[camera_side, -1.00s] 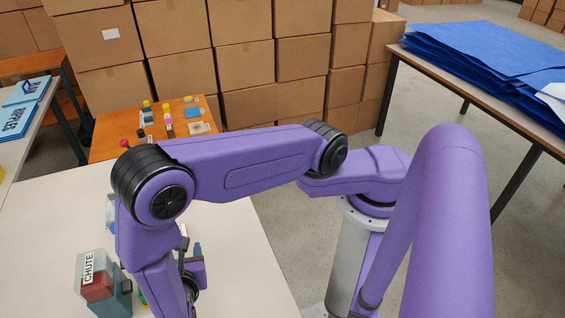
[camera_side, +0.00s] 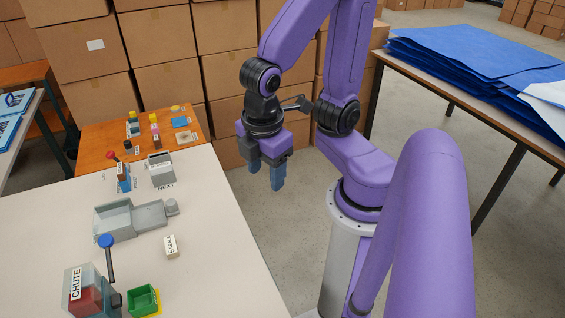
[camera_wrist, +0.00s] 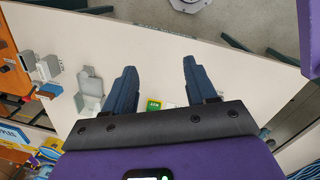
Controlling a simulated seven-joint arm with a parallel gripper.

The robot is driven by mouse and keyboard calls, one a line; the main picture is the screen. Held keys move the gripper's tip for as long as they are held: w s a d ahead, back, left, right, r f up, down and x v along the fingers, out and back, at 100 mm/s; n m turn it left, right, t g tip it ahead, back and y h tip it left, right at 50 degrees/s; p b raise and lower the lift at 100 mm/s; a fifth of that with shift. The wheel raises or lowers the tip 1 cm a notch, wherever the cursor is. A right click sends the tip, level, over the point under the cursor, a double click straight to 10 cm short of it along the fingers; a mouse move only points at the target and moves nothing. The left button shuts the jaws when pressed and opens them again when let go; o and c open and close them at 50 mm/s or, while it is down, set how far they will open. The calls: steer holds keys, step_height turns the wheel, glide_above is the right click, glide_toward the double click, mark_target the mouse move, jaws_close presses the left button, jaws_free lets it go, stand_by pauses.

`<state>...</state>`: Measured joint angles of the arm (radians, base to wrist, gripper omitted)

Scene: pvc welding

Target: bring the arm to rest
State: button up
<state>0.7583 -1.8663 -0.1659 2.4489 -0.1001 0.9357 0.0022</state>
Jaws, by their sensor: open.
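My gripper (camera_side: 266,176) hangs in the side view beyond the right edge of the white table (camera_side: 215,245), raised and pointing down. Its two blue-grey fingers are apart, with nothing between them. In the wrist view my gripper (camera_wrist: 158,88) also shows both fingers spread and empty, with the table top below. My purple arm is folded up above its grey pedestal.
Cardboard boxes (camera_side: 165,85) are stacked behind. A table with blue sheets (camera_side: 470,60) stands right.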

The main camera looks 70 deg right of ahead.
steer(key=s, duration=0.1)
steer(key=s+d+r+y, duration=0.1)
steer(key=s, duration=0.1)
steer(key=shift+d+r+m+y, duration=0.1)
steer(key=shift+r+m+y, duration=0.05)
steer(key=shift+m+y, duration=0.2)
stand_by(1.0)
